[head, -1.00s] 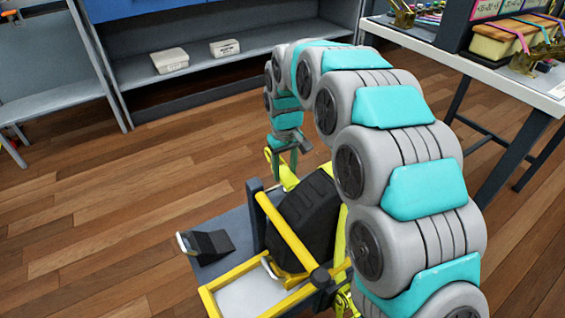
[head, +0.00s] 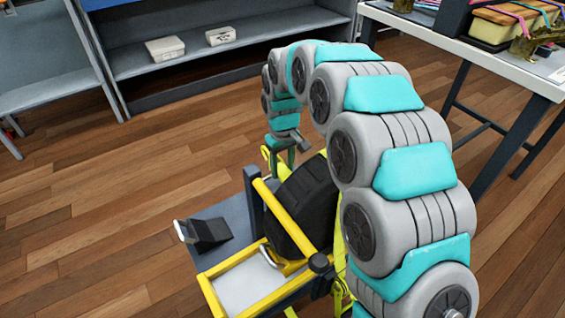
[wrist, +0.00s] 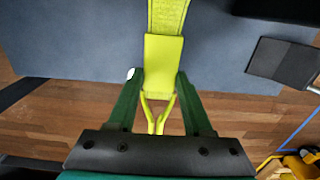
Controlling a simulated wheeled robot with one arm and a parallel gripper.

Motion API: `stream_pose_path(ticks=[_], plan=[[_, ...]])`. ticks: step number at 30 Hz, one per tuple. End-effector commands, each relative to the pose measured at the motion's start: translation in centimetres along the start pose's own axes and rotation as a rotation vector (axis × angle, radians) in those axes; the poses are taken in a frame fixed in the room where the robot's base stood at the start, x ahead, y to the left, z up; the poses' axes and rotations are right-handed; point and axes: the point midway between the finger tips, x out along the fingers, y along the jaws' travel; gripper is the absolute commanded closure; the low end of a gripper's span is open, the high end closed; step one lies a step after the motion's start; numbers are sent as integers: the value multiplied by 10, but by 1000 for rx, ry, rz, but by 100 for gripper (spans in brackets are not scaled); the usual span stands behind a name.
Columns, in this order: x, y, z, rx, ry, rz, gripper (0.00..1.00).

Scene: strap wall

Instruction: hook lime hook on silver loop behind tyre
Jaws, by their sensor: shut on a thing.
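My gripper (head: 283,155) is shut on the lime hook (wrist: 157,118), a bent double wire below a lime strap (wrist: 167,14). In the head view the gripper is just past the far side of the black tyre (head: 303,205), with lime (head: 268,158) showing beside its fingers. The tyre stands in a yellow frame on a grey-blue deck. In the wrist view a small pale bit (wrist: 130,73) shows beside the left finger at the deck edge; it may be the silver loop behind the tyre, mostly hidden. The hook appears apart from it.
A black wedge (head: 209,233) with another silver loop (head: 179,231) sits on the deck (head: 205,262). A yellow bar (head: 277,208) and dark post (head: 252,188) stand by the tyre. A white table (head: 470,45) is at right. Wooden floor at left is clear.

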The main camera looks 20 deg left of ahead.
Motion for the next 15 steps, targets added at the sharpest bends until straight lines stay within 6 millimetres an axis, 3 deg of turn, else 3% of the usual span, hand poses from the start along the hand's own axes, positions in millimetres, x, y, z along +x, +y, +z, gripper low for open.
stream_pose_path(ticks=[15], plan=[[34,0,0,-1,-1,0,100]])
